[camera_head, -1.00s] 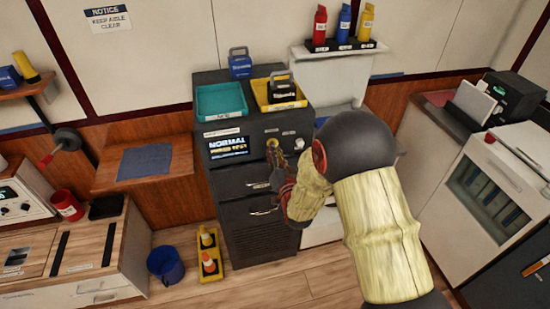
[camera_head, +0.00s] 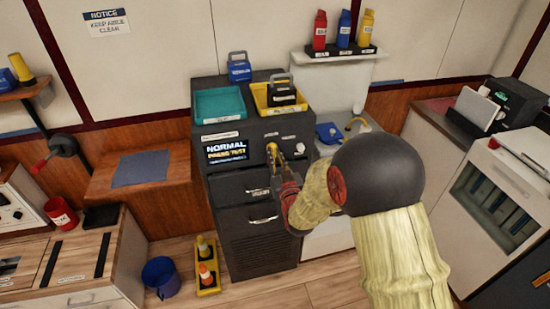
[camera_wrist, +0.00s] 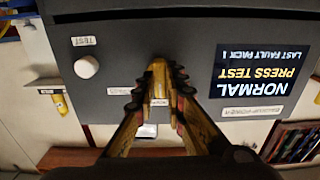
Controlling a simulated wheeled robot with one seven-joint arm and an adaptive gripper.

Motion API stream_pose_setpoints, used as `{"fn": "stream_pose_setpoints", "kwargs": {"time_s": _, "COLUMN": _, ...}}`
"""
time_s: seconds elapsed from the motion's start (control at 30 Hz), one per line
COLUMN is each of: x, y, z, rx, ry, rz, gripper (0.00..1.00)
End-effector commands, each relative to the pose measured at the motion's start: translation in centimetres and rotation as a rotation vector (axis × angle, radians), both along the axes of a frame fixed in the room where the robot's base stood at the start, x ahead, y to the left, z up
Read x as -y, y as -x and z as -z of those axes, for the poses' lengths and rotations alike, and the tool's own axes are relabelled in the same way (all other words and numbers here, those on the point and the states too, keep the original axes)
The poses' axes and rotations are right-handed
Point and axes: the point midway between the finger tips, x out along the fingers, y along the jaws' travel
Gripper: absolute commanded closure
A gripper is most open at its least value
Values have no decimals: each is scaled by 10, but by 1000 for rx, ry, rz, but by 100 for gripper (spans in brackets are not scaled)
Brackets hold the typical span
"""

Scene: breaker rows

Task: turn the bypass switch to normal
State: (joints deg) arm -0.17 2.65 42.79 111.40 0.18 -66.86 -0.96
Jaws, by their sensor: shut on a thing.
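The bypass switch is a yellow handle (camera_wrist: 158,72) on the front of the dark cabinet (camera_head: 262,225). My gripper (camera_wrist: 158,84) is shut on the handle, one finger on each side, in the wrist view. In the head view my gripper (camera_head: 275,158) is at the cabinet's upper front, and its fingers partly hide the switch. The handle stands in line with the fingers. The display (camera_head: 226,150) reads NORMAL and PRESS TEST. In the wrist view the display (camera_wrist: 261,80) appears upside down and also reads LAST FAULT PACK 1.
A white round button (camera_wrist: 86,67) labelled TEST is beside the switch. A teal tray (camera_head: 220,104) and a yellow tray (camera_head: 262,106) with a black pack stand on the cabinet. A blue bucket (camera_head: 161,277) and small cones are on the floor at the left.

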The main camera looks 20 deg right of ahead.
Motion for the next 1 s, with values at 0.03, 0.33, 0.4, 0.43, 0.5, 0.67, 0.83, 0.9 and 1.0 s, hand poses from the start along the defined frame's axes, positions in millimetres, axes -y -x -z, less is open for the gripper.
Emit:
{"fn": "stream_pose_setpoints", "kwargs": {"time_s": 0.03, "x": 0, "y": 0, "z": 1, "rx": -2, "ry": 1, "rz": 0, "gripper": 100}}
{"fn": "stream_pose_setpoints", "kwargs": {"time_s": 0.33, "x": 0, "y": 0, "z": 1, "rx": -2, "ry": 1, "rz": 0, "gripper": 84}}
{"fn": "stream_pose_setpoints", "kwargs": {"time_s": 0.4, "x": 0, "y": 0, "z": 1, "rx": -1, "ry": 0, "rz": 0, "gripper": 80}}
{"fn": "stream_pose_setpoints", "kwargs": {"time_s": 0.43, "x": 0, "y": 0, "z": 1, "rx": -1, "ry": 0, "rz": 0, "gripper": 78}}
{"fn": "stream_pose_setpoints", "kwargs": {"time_s": 0.5, "x": 0, "y": 0, "z": 0, "rx": -1, "ry": 0, "rz": 0, "gripper": 74}}
{"fn": "stream_pose_setpoints", "kwargs": {"time_s": 0.67, "x": 0, "y": 0, "z": 0, "rx": 0, "ry": 0, "rz": 0, "gripper": 70}}
{"fn": "stream_pose_setpoints", "kwargs": {"time_s": 0.83, "x": 0, "y": 0, "z": 0, "rx": 0, "ry": 0, "rz": 0, "gripper": 70}}
{"fn": "stream_pose_setpoints", "kwargs": {"time_s": 0.9, "x": 0, "y": 2, "z": 0, "rx": 0, "ry": 0, "rz": 0, "gripper": 70}}
{"fn": "stream_pose_setpoints", "kwargs": {"time_s": 1.0, "x": 0, "y": 9, "z": 0, "rx": -1, "ry": 0, "rz": 0, "gripper": 70}}
